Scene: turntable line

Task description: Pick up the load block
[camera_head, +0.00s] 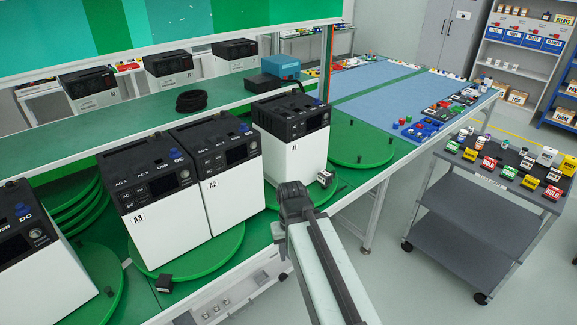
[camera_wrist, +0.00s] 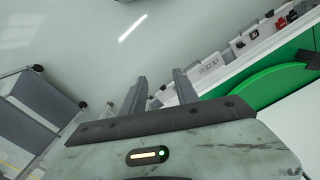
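A small dark block (camera_head: 325,178) with a pale face sits on the green turntable in front of unit A1 (camera_head: 290,150). A similar dark block (camera_head: 164,283) lies at the front edge of the turntable before unit A3 (camera_head: 150,210). I cannot tell from markings which is the load block. My gripper (camera_wrist: 160,75) is open in the wrist view, its two fingers apart with nothing held between them. In the head view my arm reaches the bench's front edge near unit A1, and the fingers are not clear there. No block is clearly visible in the wrist view.
Unit A2 (camera_head: 222,175) stands between A3 and A1. An empty-looking turntable (camera_head: 362,145) lies right of A1. A grey cart (camera_head: 470,205) with coloured boxes stands at right. A blue device (camera_head: 280,67) sits on the shelf behind. Floor between bench and cart is clear.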

